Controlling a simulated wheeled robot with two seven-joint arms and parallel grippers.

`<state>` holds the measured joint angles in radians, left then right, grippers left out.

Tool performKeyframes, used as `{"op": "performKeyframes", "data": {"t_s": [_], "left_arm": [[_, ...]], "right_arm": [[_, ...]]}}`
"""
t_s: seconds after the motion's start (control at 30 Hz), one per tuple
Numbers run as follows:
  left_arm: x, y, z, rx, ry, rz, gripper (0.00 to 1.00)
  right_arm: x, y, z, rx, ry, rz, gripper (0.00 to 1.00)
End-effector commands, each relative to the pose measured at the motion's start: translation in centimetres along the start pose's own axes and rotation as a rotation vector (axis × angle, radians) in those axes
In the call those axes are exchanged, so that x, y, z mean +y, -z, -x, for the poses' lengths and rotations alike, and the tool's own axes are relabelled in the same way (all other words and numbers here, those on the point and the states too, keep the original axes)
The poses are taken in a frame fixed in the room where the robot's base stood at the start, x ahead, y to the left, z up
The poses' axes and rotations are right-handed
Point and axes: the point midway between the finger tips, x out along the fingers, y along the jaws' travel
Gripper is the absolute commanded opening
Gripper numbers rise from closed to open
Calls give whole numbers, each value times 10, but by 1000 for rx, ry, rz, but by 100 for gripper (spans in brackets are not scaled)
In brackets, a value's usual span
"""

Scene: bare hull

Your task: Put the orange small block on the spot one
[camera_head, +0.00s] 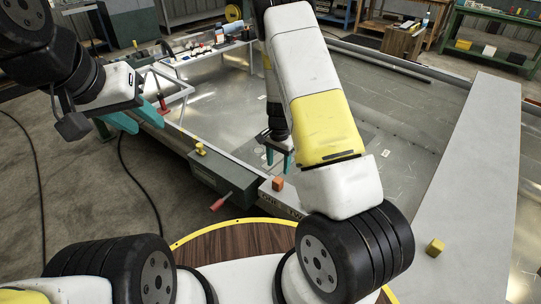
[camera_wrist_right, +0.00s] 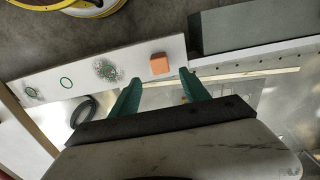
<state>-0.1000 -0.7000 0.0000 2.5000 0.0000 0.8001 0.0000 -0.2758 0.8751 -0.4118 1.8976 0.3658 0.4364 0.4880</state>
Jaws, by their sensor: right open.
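The orange small block (camera_head: 278,184) sits on a pale narrow ledge at the near edge of the metal hull floor. It also shows in the right wrist view (camera_wrist_right: 159,63), at the right end of a white strip (camera_wrist_right: 135,68). My left gripper (camera_head: 137,118) is open and empty at upper left.
A yellow block (camera_head: 200,149) stands on the grey box (camera_head: 213,178) left of the orange block. Another yellow block (camera_head: 435,247) lies on the long grey plank (camera_head: 465,170) at right. Small items crowd a shelf (camera_head: 205,53) at the back. The hull floor (camera_head: 405,110) looks mostly clear.

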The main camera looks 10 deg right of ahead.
Motion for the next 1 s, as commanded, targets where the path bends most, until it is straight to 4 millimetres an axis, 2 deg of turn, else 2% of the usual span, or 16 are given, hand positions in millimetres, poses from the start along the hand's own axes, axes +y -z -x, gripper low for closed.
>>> {"op": "performKeyframes", "data": {"t_s": [0.03,0.27,0.37,0.47,0.53,0.67,0.8,1.0], "left_arm": [[0,0,0,0,0,0,36],[0,0,0,0,0,0,36],[0,0,0,0,0,0,36],[0,0,0,0,0,0,36],[0,0,0,0,0,0,36],[0,0,0,0,0,0,36],[0,0,0,0,0,0,36],[0,0,0,0,0,0,36]], "right_arm": [[-1,0,9,1,2,1,54],[-1,-1,34,-2,9,5,54],[-3,-5,60,-9,47,29,54],[-5,-14,105,-16,112,81,54],[-2,-24,142,-16,166,134,54],[10,-46,208,3,257,245,54],[33,-73,271,54,339,377,54],[79,-116,340,175,414,571,54]]}}
